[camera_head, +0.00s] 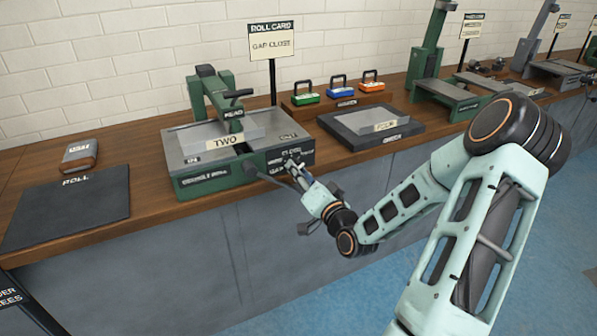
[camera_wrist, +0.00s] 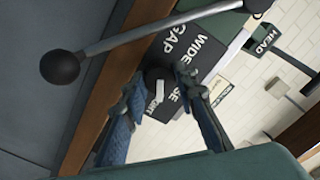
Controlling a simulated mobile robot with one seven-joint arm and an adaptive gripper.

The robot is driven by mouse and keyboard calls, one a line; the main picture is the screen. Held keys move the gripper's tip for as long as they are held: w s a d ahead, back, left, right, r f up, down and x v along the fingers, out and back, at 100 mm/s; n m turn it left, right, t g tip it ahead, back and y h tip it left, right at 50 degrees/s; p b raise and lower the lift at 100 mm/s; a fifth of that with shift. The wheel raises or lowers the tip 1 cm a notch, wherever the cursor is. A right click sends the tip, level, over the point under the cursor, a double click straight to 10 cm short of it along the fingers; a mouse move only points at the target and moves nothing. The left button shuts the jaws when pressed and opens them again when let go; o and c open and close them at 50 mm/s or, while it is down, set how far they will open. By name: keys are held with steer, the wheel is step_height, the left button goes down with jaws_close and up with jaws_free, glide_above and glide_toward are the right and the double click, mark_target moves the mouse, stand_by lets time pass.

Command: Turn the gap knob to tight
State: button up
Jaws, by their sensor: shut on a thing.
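The roller machine (camera_head: 205,180) stands on the bench with a grey top and green base. A dark panel (camera_wrist: 190,52) on its front reads GAP and WIDE, with another label ending in SE. The dark gap knob (camera_wrist: 157,76) has a white pointer mark, which lies beside a partly covered label. My gripper (camera_wrist: 157,84) is shut on the knob, one finger on each side. In the head view my gripper (camera_head: 294,167) is at the machine's front right, and the knob is hidden. The roll card (camera_head: 271,42) reads GAP CLOSE.
A metal lever with a black ball (camera_wrist: 60,67) crosses close to my gripper. A dark ROLL mat (camera_head: 75,208) lies at left. Green, blue and orange blocks (camera_head: 339,93) stand behind a dark tray (camera_head: 345,134) at right. The bench front (camera_head: 180,265) drops below.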

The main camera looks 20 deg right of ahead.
steer(key=o, duration=1.2)
steer(key=shift+w, duration=0.1)
steer(key=shift+c, duration=0.2)
steer(key=s, duration=0.7)
steer(key=shift+s, duration=0.3)
steer(key=shift+d, duration=0.1)
